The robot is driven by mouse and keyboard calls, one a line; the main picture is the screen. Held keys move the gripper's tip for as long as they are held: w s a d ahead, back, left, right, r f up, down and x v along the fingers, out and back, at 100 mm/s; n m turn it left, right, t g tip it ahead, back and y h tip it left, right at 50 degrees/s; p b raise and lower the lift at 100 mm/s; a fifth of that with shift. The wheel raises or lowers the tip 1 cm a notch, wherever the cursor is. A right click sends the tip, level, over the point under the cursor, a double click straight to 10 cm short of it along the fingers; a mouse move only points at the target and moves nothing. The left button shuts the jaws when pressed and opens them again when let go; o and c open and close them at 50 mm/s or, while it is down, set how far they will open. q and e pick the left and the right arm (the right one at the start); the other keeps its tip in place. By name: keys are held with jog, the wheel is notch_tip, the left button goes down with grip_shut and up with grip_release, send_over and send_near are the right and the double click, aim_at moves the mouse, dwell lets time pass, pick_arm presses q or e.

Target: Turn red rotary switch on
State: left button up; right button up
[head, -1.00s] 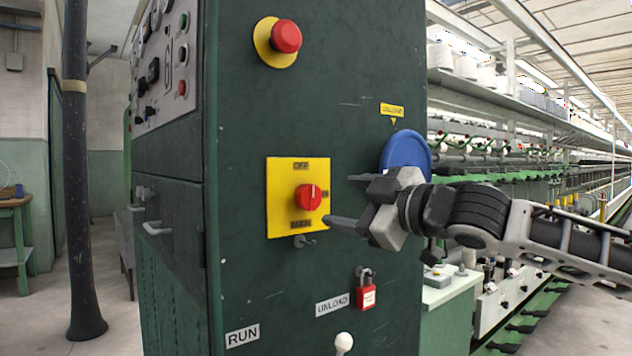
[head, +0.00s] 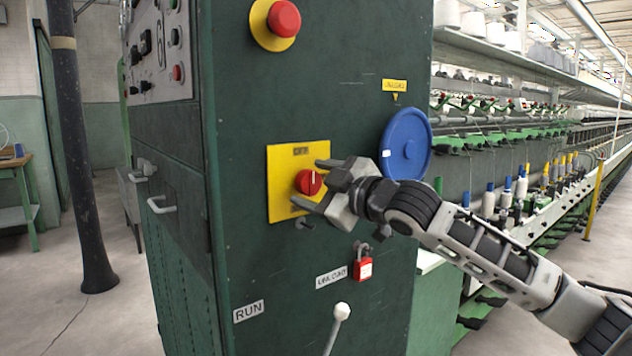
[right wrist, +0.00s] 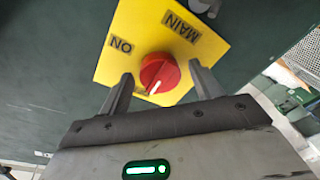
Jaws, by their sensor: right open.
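The red rotary switch (head: 308,182) sits on a yellow plate (head: 283,157) on the front of the green cabinet. Its white pointer mark points up toward the OFF label in the head view. In the right wrist view the red knob (right wrist: 160,72) shows between the two fingers, with the ON and MAIN labels on the yellow plate (right wrist: 125,68). My right gripper (head: 308,183) is open, one finger above and one below the knob in the head view. I cannot tell whether the fingers touch it. My left gripper is not in view.
A red push button (head: 284,18) is above the switch. A red padlock (head: 363,267) and a white-knobbed lever (head: 342,312) are below. Open floor lies at left.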

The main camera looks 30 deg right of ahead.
jog(key=shift+c, duration=0.2)
jog(key=c, duration=0.9)
